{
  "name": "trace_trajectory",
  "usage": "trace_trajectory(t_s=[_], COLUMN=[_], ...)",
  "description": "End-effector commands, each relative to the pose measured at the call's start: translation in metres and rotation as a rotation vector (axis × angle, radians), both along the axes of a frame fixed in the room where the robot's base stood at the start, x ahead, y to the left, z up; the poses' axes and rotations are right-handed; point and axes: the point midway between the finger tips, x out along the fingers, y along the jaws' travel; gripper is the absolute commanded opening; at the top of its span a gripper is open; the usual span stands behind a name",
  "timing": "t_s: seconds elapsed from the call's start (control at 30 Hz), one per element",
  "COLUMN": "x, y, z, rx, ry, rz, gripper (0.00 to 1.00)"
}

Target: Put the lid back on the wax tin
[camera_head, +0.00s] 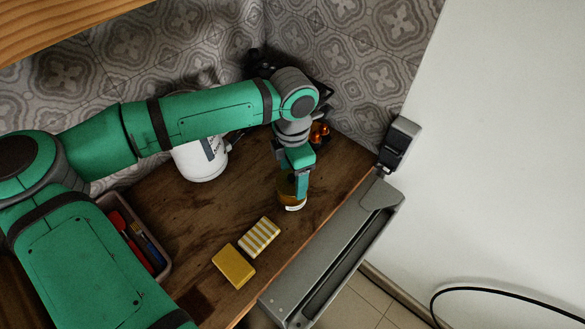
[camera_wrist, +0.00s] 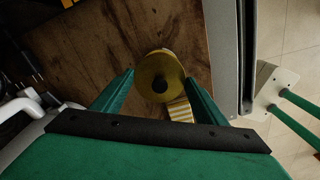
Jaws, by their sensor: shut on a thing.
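My gripper (camera_head: 293,188) is at the right part of the wooden surface, pointing down. In the wrist view its green fingers (camera_wrist: 159,77) close on the sides of a round gold lid (camera_wrist: 150,70) with a dark round spot in its middle. In the head view the gold lid (camera_head: 286,185) is partly hidden by the fingers. A pale band (camera_head: 295,207) shows just below it. I cannot tell whether this band is the wax tin or whether the lid touches it. No separate open tin is clearly visible.
A striped block (camera_head: 259,237) and a yellow block (camera_head: 233,265) lie in front. A tray (camera_head: 165,268) with tools is at the left. A white container (camera_head: 202,163) and orange balls (camera_head: 319,133) stand behind. A grey rail (camera_head: 335,260) runs along the right edge.

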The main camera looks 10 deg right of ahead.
Motion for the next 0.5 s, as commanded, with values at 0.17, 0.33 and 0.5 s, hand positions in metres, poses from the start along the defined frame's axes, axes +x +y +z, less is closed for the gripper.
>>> trace_trajectory(t_s=[0.17,0.33,0.5], x=[0.0,0.0,0.0], y=[0.0,0.0,-0.001], z=[-0.016,-0.03,-0.039], rx=[-0.001,0.001,0.0], ry=[0.002,0.002,0.001], rz=[0.001,0.001,0.0], gripper=[0.45,0.45,0.45])
